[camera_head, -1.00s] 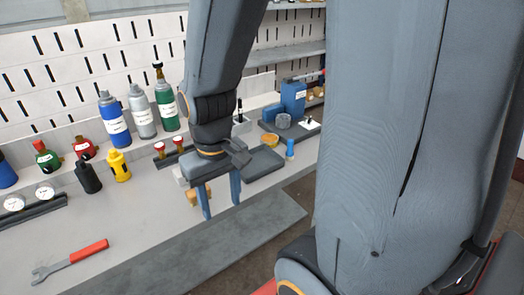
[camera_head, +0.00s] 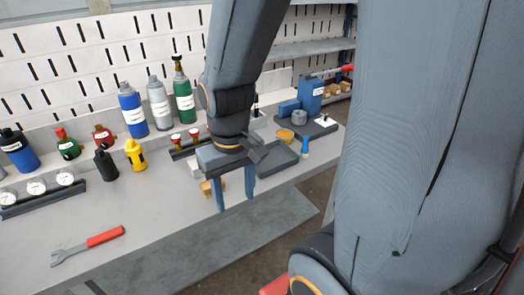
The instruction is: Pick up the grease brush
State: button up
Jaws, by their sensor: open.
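I cannot pick out the grease brush with certainty. A small blue upright piece (camera_head: 305,147) stands near the right end of the bench, beside an orange-yellow round tin (camera_head: 285,135); it is too small to tell whether it is the brush. My gripper (camera_head: 235,203) points down near the bench's front edge. Its two blue fingers are apart with nothing between them. A small tan block (camera_head: 206,188) shows just left of the fingers. My arm hides part of the bench behind the gripper.
A dark shallow tray (camera_head: 279,158) lies right of my gripper. A red-handled wrench (camera_head: 90,246) lies at front left. Blue (camera_head: 132,110), grey (camera_head: 158,101) and green (camera_head: 183,95) bottles stand at the back. Gauges (camera_head: 37,187) sit far left. The front middle of the bench (camera_head: 150,215) is clear.

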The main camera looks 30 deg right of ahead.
aim_at(303, 152)
jog(key=z, duration=3.3)
jog(key=k, duration=1.25)
jog(key=u, duration=0.95)
jog(key=i, duration=0.5)
